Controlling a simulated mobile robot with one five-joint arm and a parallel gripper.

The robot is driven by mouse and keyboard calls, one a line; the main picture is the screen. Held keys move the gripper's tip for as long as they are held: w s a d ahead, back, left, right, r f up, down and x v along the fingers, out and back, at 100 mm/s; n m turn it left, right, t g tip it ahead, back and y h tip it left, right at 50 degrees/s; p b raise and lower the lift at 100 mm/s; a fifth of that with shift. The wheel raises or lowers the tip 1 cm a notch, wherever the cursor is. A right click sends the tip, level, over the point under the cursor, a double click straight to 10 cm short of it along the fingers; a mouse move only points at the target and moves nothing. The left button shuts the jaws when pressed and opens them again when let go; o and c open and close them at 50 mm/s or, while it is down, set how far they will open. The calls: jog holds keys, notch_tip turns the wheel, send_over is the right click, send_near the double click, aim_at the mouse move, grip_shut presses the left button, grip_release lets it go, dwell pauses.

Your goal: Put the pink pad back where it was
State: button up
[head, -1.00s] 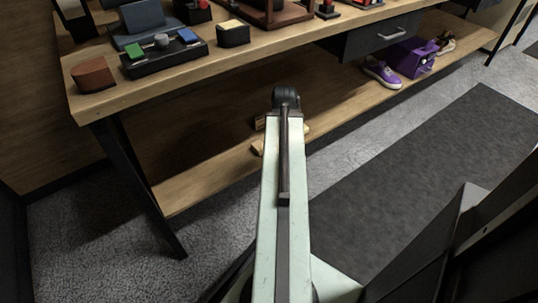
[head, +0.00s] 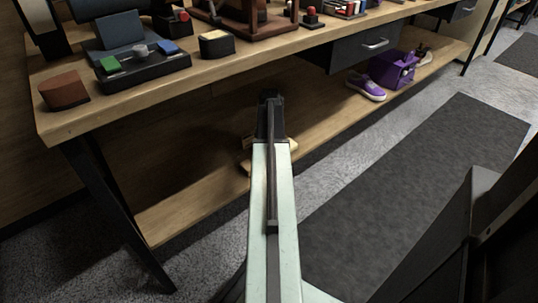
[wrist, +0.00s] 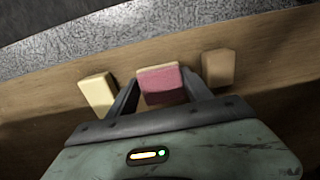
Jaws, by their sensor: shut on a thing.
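The pink pad (wrist: 161,84) shows in the wrist view, a small block with a tan layer along its far edge. My gripper (wrist: 160,88) is shut on it, with one dark finger on each side. Below it is the wooden lower shelf (wrist: 48,100). The pad appears between a pale yellow block (wrist: 97,93) on the left and a tan block (wrist: 218,67) on the right. I cannot tell whether the pad touches the shelf. In the head view my arm hides the pad, and the lower shelf (head: 185,205) shows beneath the workbench.
A purple sneaker (head: 366,87) and a purple box (head: 392,70) are farther right on the lower shelf. The workbench top (head: 130,92) overhangs the shelf and holds a brown block (head: 64,89) and a black tray (head: 143,66). A dark table leg (head: 112,212) stands at left.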

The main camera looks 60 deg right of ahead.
jog(key=shift+w+d+f, duration=0.1)
jog(key=shift+w+d, duration=0.3)
jog(key=shift+d, duration=0.4)
notch_tip(320, 180, down, 4)
jog(key=b, duration=0.4)
jog(key=shift+r, duration=0.25)
jog(key=shift+f, duration=0.1)
jog(key=o, duration=1.2)
notch_tip(320, 180, up, 12)
jog(key=p, duration=1.2)
jog(key=shift+s+r+p, duration=0.15)
jog(key=shift+r+p, duration=0.1)
jog(key=shift+p, duration=0.1)
jog(key=shift+f, duration=0.1)
